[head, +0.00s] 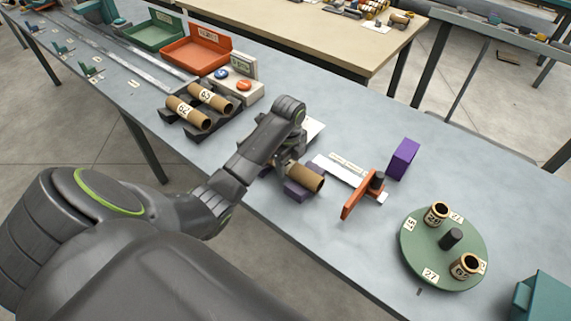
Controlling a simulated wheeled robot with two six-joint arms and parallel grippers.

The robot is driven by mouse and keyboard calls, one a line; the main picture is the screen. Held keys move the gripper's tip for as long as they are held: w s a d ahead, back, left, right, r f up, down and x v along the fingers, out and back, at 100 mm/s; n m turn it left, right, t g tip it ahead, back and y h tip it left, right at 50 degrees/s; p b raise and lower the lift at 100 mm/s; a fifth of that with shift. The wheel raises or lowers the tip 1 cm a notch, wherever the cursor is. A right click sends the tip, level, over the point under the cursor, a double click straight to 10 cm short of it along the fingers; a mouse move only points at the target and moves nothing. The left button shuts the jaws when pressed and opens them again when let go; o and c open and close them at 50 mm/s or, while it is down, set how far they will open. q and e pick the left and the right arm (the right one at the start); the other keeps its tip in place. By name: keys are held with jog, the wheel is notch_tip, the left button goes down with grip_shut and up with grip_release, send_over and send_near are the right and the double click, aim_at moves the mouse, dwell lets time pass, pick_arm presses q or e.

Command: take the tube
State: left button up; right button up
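A brown cardboard tube (309,178) lies at the purple cradle (299,192) near the front edge of the table. My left gripper (288,168) is at the tube's left end, pointing down, and hides that end. Its fingers are mostly hidden, so I cannot tell whether they are closed on the tube. Two more tubes, a tube marked 62 (187,113) and another labelled tube (210,97), lie on a black rack (205,131) to the left. My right gripper is not in view.
An orange upright plate (358,195) and a purple block (403,159) stand right of the tube. A green turntable (418,254) holds two short labelled tubes. A button box (245,90), red tray (190,54) and green tray (150,36) stand behind the rack.

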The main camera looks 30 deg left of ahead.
pick_arm(q)
jog(key=c, duration=0.6)
jog(key=shift+o, duration=0.2)
jog(key=shift+r, duration=0.1)
jog(key=shift+r, duration=0.25)
notch_tip(320, 180, up, 5)
jog(key=shift+r, duration=0.1)
notch_tip(320, 180, up, 3)
jog(key=p, duration=0.4)
jog(key=shift+r+p, duration=0.6)
jog(key=shift+r, duration=0.05)
